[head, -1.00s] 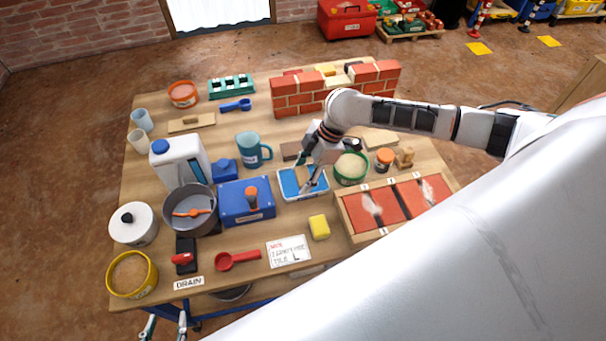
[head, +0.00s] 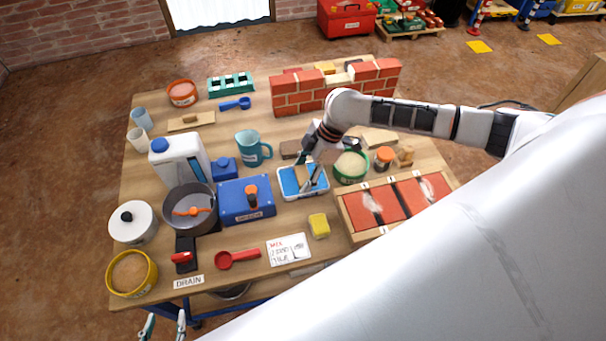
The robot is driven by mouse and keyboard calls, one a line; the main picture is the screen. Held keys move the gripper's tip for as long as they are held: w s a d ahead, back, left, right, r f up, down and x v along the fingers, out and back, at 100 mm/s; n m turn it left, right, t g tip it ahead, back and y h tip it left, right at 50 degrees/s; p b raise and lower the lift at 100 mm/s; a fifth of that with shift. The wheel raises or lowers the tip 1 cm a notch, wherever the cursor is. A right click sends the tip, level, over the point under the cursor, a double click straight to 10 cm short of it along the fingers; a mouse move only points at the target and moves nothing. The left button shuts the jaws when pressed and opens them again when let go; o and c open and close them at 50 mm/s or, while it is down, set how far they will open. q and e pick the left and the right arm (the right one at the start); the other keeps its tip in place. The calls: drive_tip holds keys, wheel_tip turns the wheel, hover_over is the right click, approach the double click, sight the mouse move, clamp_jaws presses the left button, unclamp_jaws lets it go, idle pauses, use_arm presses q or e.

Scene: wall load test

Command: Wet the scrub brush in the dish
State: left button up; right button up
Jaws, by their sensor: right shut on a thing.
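The dish (head: 289,193) is a shallow blue tray with a pale inside, in the middle of the table. My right gripper (head: 307,182) reaches down over it from the right. It is shut on the scrub brush (head: 301,174), a tan piece showing between the fingers, low at the dish. The fingers hide part of the brush, and I cannot tell whether its bristles touch the water. My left gripper (head: 165,325) is at the bottom edge, off the table's front, with its fingers apart and empty.
A blue box (head: 246,213) stands left of the dish, and a green-rimmed bowl (head: 350,169) right of it. A yellow sponge (head: 319,225) and a MIX card (head: 289,250) lie in front. A brick tray (head: 359,239) is front right; a brick wall (head: 300,97) stands behind.

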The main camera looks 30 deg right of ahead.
use_arm(q)
drive_tip(key=shift+w+r, duration=0.15)
drive_tip(key=shift+w+r, duration=0.25)
drive_tip(key=shift+w, duration=0.15)
drive_tip(key=shift+s+f, duration=0.1)
drive_tip(key=shift+s, duration=0.35)
idle(0.4)
drive_tip(key=shift+w, duration=0.2)
use_arm(e)
drive_tip(key=shift+f, duration=0.1)
